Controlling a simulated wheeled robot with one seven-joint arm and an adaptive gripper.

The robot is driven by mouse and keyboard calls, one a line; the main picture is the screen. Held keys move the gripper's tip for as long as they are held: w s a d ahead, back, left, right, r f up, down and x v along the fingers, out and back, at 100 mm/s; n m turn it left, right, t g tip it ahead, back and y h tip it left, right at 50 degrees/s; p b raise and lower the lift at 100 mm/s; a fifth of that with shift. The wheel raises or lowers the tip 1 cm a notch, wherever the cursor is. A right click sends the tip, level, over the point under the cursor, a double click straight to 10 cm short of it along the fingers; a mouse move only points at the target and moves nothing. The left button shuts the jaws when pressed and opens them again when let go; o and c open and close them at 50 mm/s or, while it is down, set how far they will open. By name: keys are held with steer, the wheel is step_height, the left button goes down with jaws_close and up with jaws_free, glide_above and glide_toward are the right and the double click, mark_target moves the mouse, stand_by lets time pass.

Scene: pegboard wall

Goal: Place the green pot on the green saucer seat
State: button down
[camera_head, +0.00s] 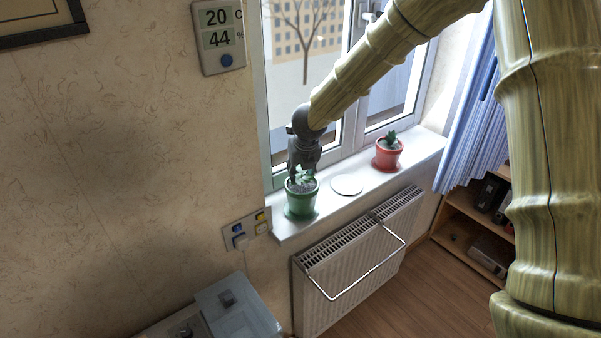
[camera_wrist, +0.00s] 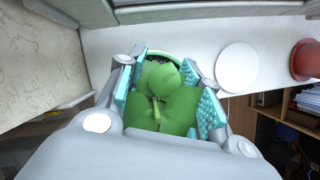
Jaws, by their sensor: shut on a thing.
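The green pot (camera_head: 301,201) with a small leafy plant stands upright at the left end of the windowsill. A green saucer (camera_head: 315,212) shows as a thin rim around its base; I cannot tell whether the pot rests fully on it. My gripper (camera_head: 303,172) comes down from above and is shut on the pot. In the wrist view my gripper (camera_wrist: 165,98) has one teal-padded finger on each side of the pot, and the plant's leaves hide most of the pot (camera_wrist: 172,55).
A white round saucer (camera_head: 346,184) lies empty on the sill (camera_head: 330,207) to the right. A red pot (camera_head: 388,154) with a plant stands beyond it.

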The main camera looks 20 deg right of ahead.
mark_target(304, 191)
steer(key=shift+f, duration=0.75)
steer(key=c, duration=1)
jaws_free()
steer(key=shift+o, duration=0.2)
steer(key=b+v, duration=0.1)
steer(key=v, duration=1.1)
steer(key=shift+b, duration=0.4)
